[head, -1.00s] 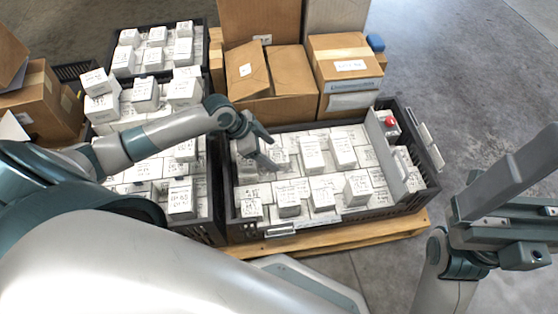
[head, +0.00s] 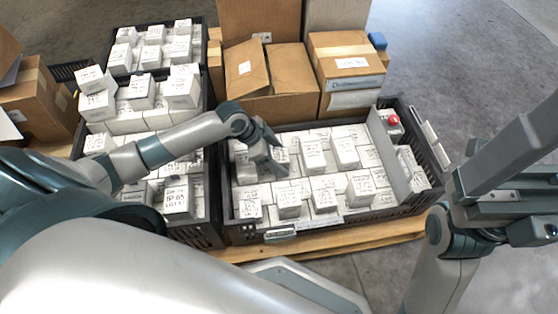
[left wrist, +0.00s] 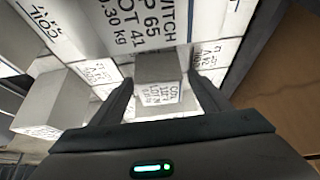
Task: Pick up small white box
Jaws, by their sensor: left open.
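Many white boxes with black print stand in a black crate (head: 330,226) in the middle of the head view. My left gripper (head: 279,156) is over the back left part of this crate, its fingers among the box tops. In the left wrist view my left gripper (left wrist: 163,100) is open, and a small white box (left wrist: 158,82) with a printed label shows between its two fingers. I cannot tell whether the fingers touch it. My right gripper (head: 505,193) is at the right edge, away from the boxes; its jaw state is unclear.
A grey divider (head: 389,152) splits off the crate's right side, which holds a red-topped item (head: 394,120). Another crate (head: 205,236) of white boxes stands to the left. Brown cartons (head: 345,68) stand behind. A wooden pallet (head: 345,240) lies underneath. The floor at right is clear.

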